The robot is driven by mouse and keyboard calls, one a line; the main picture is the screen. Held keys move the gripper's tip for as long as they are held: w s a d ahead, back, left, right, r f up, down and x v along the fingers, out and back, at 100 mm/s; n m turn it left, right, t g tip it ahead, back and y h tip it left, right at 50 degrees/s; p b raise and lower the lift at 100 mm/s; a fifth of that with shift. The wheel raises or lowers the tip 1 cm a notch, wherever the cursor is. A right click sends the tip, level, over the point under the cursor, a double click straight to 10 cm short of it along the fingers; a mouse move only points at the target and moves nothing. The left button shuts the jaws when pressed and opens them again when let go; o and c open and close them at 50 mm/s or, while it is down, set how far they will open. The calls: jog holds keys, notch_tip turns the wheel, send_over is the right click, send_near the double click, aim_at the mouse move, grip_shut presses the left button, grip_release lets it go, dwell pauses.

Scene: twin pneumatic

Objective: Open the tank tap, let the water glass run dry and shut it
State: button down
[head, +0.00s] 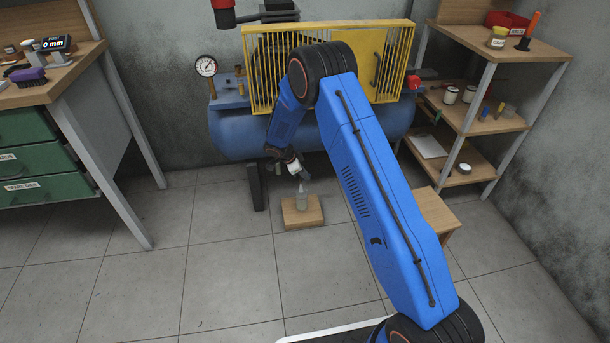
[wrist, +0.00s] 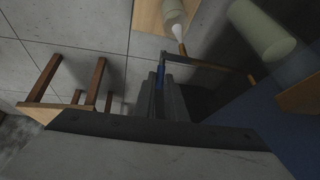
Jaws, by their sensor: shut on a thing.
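A pale grey-green cylinder (wrist: 265,32), seemingly the water glass, is at the upper right; I cannot make out a water level. In the head view my gripper (head: 304,176) is low under the blue tank (head: 232,138), just above the bottle (head: 302,200). The tap is hidden there by my gripper and arm.
The wooden block (head: 291,219) lies on the tiled floor under the tank. A small wooden stool (head: 438,210) stands to the right, partly behind my arm. A yellow guard (head: 376,62) tops the tank. Shelves (head: 510,125) stand right, a workbench (head: 85,75) left. The front floor is clear.

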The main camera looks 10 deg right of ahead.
jog(key=c, duration=1.8)
grip_release()
jog(key=shift+a, duration=0.1)
jog(key=shift+r, duration=0.1)
jog(key=v, duration=1.7)
jog(key=shift+r, duration=0.15)
